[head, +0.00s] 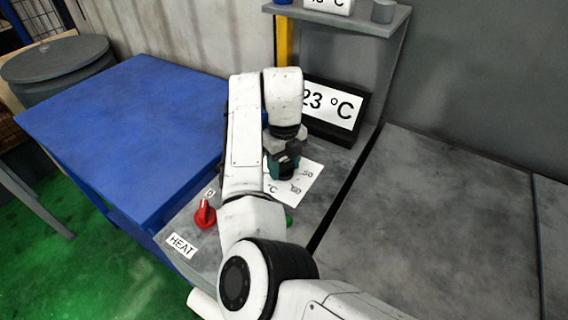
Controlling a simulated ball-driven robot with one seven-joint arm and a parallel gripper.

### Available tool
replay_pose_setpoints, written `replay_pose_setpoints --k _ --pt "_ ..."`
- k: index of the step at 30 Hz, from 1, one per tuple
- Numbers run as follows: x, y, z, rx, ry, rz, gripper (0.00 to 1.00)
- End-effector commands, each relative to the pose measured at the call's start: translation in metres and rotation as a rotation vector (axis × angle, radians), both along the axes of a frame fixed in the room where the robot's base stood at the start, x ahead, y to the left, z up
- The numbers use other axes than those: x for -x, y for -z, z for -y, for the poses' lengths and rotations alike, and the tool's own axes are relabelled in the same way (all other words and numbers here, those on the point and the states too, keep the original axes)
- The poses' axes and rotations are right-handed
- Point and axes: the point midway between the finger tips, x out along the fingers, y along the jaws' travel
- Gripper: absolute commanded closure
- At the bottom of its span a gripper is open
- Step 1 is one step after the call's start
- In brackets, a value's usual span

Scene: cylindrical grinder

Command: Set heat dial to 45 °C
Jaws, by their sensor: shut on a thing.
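The heat dial sits on the grey panel at a white scale card (304,184), on which "50", "60" and "°C" can be read. My gripper (285,172) points down over the card and is shut on the dial, which it hides almost wholly. The dial's pointer and setting cannot be seen. A black display (333,107) behind reads "23 °C", its left edge covered by my arm.
A red knob (205,214) with a "0" label and a "HEAT" label (181,245) are at the panel's left. A green part (289,217) shows behind my arm. A blue cabinet (135,125) stands left. A grey shelf (345,22) hangs above the display.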

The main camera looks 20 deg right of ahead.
Motion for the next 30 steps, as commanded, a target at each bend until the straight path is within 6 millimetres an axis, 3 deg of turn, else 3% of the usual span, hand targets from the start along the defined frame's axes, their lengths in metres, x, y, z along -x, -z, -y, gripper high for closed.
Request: replay_pose_setpoints --k 9,25,26,30 --pt "-0.0003 -0.0006 0.0001 0.001 0.114 0.002 0.77" --pt "-0.0003 -0.0007 0.0000 0.000 0.134 0.002 0.77" --pt "-0.0003 -0.0007 0.0000 0.000 0.134 0.001 0.44" --pt "-0.0002 -0.0005 0.0000 0.000 0.133 0.001 0.31"
